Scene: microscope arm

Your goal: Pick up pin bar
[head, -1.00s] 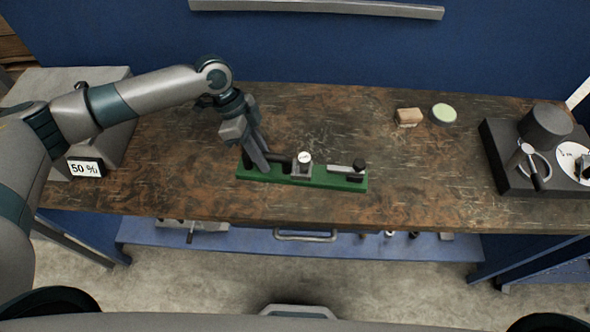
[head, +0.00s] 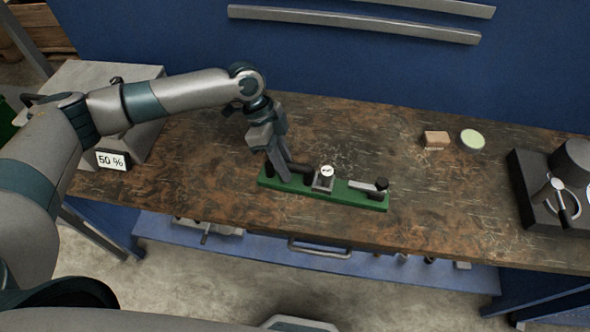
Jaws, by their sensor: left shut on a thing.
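A narrow green base (head: 345,195) lies on the bench in front of my left arm. It carries a small grey block with a round white-faced dial (head: 327,172) and a light grey bar with a black knob (head: 370,186). At its left end is a dark bar (head: 299,168), which looks like the pin bar. My left gripper (head: 279,172) points down there, its fingers shut on the dark bar and partly hiding it. I cannot tell whether the bar is clear of the base. My right gripper is not in view.
A wooden block (head: 436,139) and a pale green disc (head: 472,139) lie at the back right. Dark equipment (head: 540,195) stands at the right edge. The bench (head: 440,205) between is clear.

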